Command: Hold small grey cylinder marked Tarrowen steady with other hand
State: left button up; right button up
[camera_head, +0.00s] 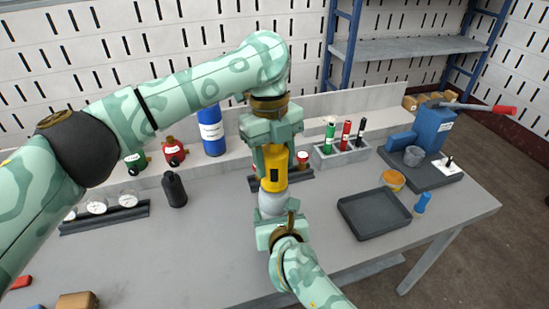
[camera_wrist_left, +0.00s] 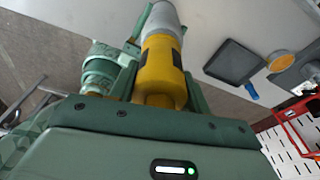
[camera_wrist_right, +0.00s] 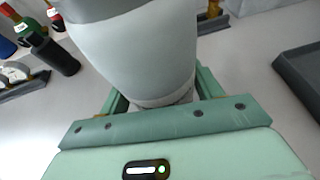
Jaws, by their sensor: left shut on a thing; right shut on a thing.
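The small grey cylinder (camera_head: 271,203) stands upright over the table in the head view, and its large rounded body (camera_wrist_right: 140,50) fills the middle of the right wrist view. No name on it can be read. My right gripper (camera_head: 282,222) is shut on its lower part from the near side. My left gripper (camera_head: 270,150) points down from above, shut on a yellow piece with a dark patch (camera_head: 273,170). The yellow piece (camera_wrist_left: 161,65) meets the top of the cylinder (camera_wrist_left: 163,17) in line; whether they are joined I cannot tell.
A black tray (camera_head: 374,214) lies to the right, with an orange-topped dish (camera_head: 393,181) and a blue press (camera_head: 432,130) behind. A dark bottle (camera_head: 174,190) and a gauge rack (camera_head: 104,214) stand left. A blue cylinder (camera_head: 212,132) stands at the back.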

pick_arm(q)
jog(key=n, duration=0.5)
jog(key=shift+n+t+h, duration=0.3)
jog(key=shift+n+h, duration=0.1)
jog(key=n+t, duration=0.1)
jog(key=n, duration=0.5)
jog(key=o, duration=1.1)
jog(key=shift+r, duration=0.1)
jog(key=shift+r, duration=1.2)
